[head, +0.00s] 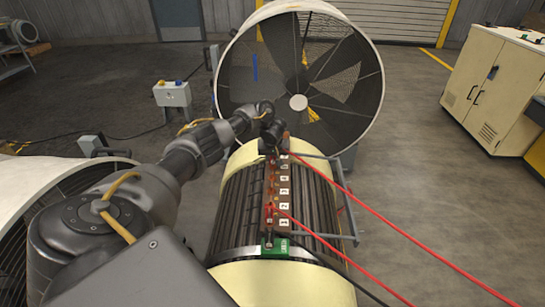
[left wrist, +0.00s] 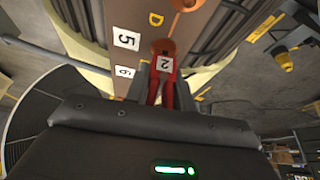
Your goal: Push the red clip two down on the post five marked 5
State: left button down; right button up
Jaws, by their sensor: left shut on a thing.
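The red clip two (left wrist: 165,88), with a white tag reading 2, is held between the fingers of my left gripper (left wrist: 165,95). Its front end is at a round copper post (left wrist: 163,46) beside the label 5 (left wrist: 126,39). I cannot tell how far down on the post it sits. In the head view my left gripper (head: 273,140) is over the far end of the numbered terminal board (head: 270,230), and the post and clip there are mostly hidden. My right gripper is not in view.
A red lead (head: 350,195) runs from the board's far end to the right. Another red lead (head: 330,245) starts near the label 2 (head: 284,206). A large fan (head: 298,102) stands beyond the rotor. A metal frame (head: 340,190) edges the rotor's right side.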

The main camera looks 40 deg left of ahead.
pick_arm(q)
jog(key=shift+f, duration=0.25)
jog(key=c, duration=1.1)
grip_release()
jog(key=p+v, duration=0.5)
jog(key=v, duration=0.5)
jog(key=shift+r, duration=0.35)
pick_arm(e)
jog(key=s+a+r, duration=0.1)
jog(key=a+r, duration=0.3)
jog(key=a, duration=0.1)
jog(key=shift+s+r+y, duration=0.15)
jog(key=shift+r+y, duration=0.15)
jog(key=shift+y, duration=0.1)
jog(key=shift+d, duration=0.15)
